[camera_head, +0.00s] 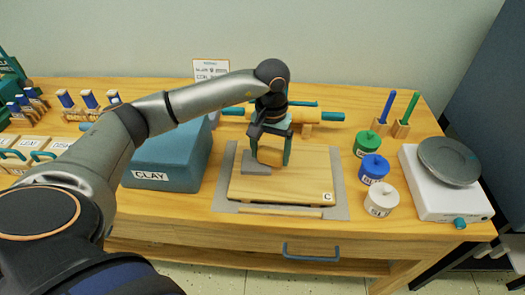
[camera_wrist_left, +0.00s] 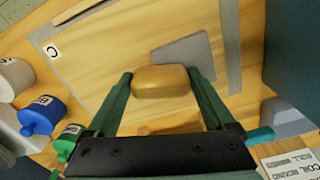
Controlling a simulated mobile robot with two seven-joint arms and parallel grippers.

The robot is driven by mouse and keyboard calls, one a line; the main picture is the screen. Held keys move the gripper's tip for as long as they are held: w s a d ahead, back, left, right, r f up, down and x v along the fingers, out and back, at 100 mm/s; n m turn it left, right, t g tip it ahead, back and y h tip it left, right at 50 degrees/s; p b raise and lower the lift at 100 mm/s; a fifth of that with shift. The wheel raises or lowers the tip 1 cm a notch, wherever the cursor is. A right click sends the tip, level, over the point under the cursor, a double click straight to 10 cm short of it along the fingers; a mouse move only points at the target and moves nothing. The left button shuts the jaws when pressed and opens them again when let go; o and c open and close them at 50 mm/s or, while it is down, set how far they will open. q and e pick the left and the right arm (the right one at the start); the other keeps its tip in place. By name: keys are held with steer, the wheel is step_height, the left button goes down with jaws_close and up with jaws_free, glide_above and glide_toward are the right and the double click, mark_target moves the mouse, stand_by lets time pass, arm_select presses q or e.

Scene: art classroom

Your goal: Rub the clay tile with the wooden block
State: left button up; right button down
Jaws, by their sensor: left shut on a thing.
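My left gripper (camera_head: 271,148) is shut on the wooden block (camera_head: 270,155), a light, rounded block. In the left wrist view the block (camera_wrist_left: 161,85) sits between the two green fingers of the gripper (camera_wrist_left: 160,76). The grey clay tile (camera_head: 256,169) lies flat on the wooden board marked C (camera_head: 285,188). The tile (camera_wrist_left: 182,56) also shows in the wrist view, partly hidden behind the block. The block is over or right at the tile's edge; I cannot tell whether they touch. My right gripper is not in view.
The board lies on a grey mat (camera_head: 340,190). A blue-grey CLAY bin (camera_head: 165,178) stands to its left. Green (camera_head: 367,145), blue (camera_head: 373,169) and white (camera_head: 381,199) lidded pots stand to its right, beside a white turntable unit (camera_head: 440,195). A rolling pin (camera_head: 320,117) lies behind.

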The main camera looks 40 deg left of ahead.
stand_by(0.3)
arm_select(q)
steer(key=shift+r+p, duration=1.75)
steer(key=shift+r, duration=1.25)
steer(key=shift+r+p, duration=1.05)
steer(key=shift+r, duration=0.5)
steer(key=shift+d, duration=0.1)
